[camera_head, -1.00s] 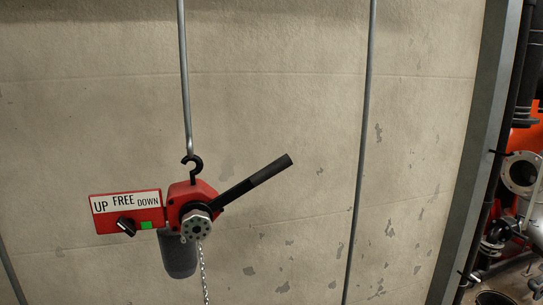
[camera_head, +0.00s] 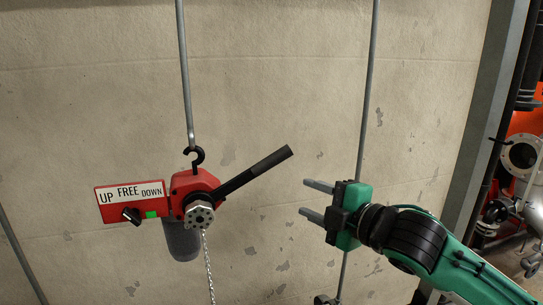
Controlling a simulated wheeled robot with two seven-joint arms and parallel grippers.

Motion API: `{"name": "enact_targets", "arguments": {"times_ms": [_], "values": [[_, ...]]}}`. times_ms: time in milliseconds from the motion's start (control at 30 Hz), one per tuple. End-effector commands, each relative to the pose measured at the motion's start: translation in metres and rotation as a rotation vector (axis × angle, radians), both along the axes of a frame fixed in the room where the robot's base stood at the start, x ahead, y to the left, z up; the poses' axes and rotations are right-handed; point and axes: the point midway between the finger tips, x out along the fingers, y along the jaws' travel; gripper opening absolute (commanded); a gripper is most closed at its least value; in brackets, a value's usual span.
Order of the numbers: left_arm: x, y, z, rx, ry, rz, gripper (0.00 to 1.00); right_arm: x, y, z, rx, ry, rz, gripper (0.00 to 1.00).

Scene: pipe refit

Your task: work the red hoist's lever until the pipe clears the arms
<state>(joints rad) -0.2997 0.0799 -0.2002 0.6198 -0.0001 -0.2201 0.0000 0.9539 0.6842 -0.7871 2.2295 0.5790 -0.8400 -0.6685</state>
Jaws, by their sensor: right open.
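The red hoist (camera_head: 192,190) hangs by its black hook from a grey rod, left of the middle. Its black lever (camera_head: 258,169) points up and to the right. The hoist's red panel (camera_head: 133,201) reads UP, FREE, DOWN and carries a black knob (camera_head: 131,215) and a green square. A chain (camera_head: 208,262) runs down from the hoist out of view. My right gripper (camera_head: 311,200) is open and empty, to the right of and a little below the lever's tip, apart from it. The pipe and the arms named in the task are not in view. My left gripper is not in view.
A thin grey vertical rod (camera_head: 369,90) passes behind my right gripper. A grey metal post (camera_head: 481,140) stands at the right, with a flanged pipe fitting (camera_head: 522,155) and other pipework beyond it. The pale wall behind the hoist is bare, with free room above the lever.

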Motion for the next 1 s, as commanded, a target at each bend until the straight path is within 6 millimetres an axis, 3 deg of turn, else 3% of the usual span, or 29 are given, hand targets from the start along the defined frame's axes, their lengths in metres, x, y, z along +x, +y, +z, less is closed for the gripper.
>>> {"name": "enact_targets", "arguments": {"times_ms": [33, 100, 300, 567, 1000], "values": [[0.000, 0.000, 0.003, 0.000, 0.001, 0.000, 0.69, -0.010, 0.001, 0.022, -0.037, -0.055, 0.022, 0.44], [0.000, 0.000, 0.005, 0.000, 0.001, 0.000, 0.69, -0.023, 0.003, 0.041, -0.083, -0.116, 0.052, 0.44], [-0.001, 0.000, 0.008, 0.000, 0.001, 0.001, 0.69, -0.049, 0.006, 0.073, -0.173, -0.227, 0.106, 0.44], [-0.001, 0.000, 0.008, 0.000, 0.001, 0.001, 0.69, -0.054, 0.011, 0.080, -0.201, -0.260, 0.121, 0.44], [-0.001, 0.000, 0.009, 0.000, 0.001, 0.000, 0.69, -0.024, 0.045, 0.078, -0.198, -0.258, 0.121, 0.44]]}}
